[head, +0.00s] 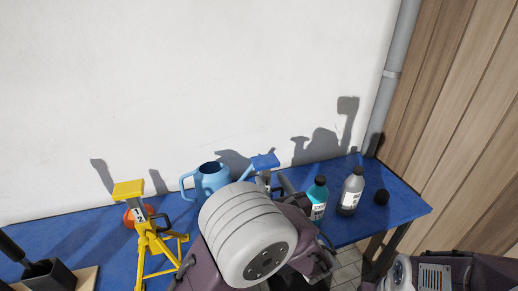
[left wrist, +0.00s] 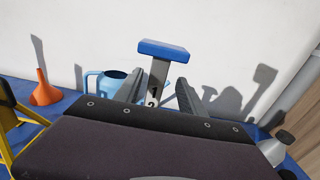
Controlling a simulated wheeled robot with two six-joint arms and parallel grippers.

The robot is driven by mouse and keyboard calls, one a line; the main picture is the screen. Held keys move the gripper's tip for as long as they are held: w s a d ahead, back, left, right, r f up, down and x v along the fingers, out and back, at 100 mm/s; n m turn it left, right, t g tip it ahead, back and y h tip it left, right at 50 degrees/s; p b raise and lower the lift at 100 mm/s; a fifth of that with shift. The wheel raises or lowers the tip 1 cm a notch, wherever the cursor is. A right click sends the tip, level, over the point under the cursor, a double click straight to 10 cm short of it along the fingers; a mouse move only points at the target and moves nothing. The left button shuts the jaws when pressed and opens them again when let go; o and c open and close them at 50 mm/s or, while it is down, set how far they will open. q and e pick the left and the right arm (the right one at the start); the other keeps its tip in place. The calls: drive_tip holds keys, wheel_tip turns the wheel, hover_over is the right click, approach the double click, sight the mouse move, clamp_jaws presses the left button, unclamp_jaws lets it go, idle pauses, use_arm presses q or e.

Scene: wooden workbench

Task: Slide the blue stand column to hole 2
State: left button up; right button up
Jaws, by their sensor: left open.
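The blue stand column shows its blue top pad (head: 265,161) beyond my left arm in the head view. In the left wrist view its blue pad (left wrist: 164,50) tops a pale upright column (left wrist: 157,78) marked 1, with 2 partly showing below. My left gripper (head: 273,184) is open. In the left wrist view its fingers (left wrist: 159,97) stand on either side of the column; contact cannot be told. The stand's lower part is hidden behind my gripper and arm. My right gripper is not in view.
A yellow stand (head: 145,245) marked 2 stands left, before an orange funnel (head: 131,217). A blue watering can (head: 210,180) is behind my arm. A teal bottle (head: 317,192), a grey bottle (head: 351,192) and a black object (head: 381,197) stand right.

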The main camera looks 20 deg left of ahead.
use_arm(q)
drive_tip(key=shift+s, duration=0.15)
drive_tip(key=shift+a+r+p, duration=0.3)
drive_tip(key=shift+r+p, duration=0.05)
drive_tip(key=shift+r, duration=0.3)
drive_tip(key=x, duration=0.2)
drive_tip(key=p+x, duration=0.1)
drive_tip(key=x, duration=0.4)
drive_tip(key=shift+d+f, duration=0.1)
drive_tip(key=shift+f, duration=0.15)
drive_tip(key=shift+w+f, duration=0.1)
drive_tip(key=shift+w, duration=0.15)
clamp_jaws()
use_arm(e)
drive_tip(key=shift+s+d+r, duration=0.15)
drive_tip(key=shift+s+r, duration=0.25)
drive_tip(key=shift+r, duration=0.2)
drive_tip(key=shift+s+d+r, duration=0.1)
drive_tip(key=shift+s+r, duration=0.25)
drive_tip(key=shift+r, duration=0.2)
